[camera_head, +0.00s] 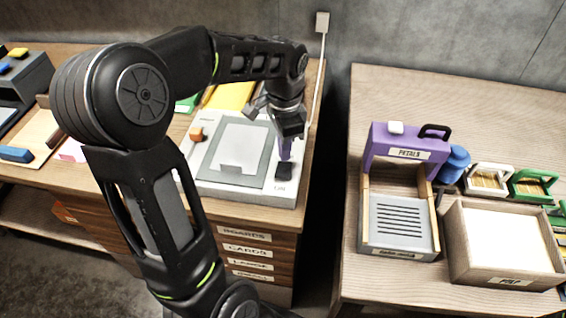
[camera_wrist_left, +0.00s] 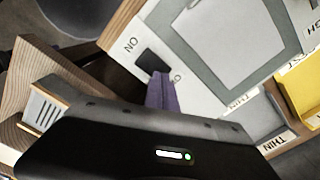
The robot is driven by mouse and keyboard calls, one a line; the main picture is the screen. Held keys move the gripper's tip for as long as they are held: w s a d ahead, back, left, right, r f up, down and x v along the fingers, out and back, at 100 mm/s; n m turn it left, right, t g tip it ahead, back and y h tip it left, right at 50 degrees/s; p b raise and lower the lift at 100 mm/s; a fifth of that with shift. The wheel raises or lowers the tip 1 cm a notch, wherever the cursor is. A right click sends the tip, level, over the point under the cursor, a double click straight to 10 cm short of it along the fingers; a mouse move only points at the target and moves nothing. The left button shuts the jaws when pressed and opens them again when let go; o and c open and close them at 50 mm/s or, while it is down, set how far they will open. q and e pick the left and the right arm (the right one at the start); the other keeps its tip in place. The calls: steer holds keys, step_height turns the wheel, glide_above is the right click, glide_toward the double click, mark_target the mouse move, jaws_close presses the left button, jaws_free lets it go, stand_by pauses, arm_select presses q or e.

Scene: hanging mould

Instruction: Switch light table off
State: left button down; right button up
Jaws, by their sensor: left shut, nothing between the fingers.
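The light table (camera_head: 204,180) is a pale flat box on the left bench, with a grey panel that shows no clear glow. Its black switch (camera_head: 283,170) sits at the near right corner, with an ON label on its near side. The switch also shows in the left wrist view (camera_wrist_left: 152,62), where a second label is partly hidden by my fingers. My left gripper (camera_head: 285,154) is shut and empty, its purple fingers pointing down at the far side of the switch. In the left wrist view the fingertips (camera_wrist_left: 161,76) are close to the switch; I cannot tell whether they touch.
An orange knob-like piece (camera_head: 196,133) is at the table's left edge. A yellow sheet (camera_head: 230,96) lies behind it. A gap separates this bench from the right bench, which holds a purple-topped press (camera_head: 405,145) and a wooden tray (camera_head: 459,250).

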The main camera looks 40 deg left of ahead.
mark_target(285, 165)
arm_select(q)
step_height(285, 165, up, 5)
steer(key=p, duration=0.3)
steer(key=shift+f, duration=0.1)
stand_by(0.6)
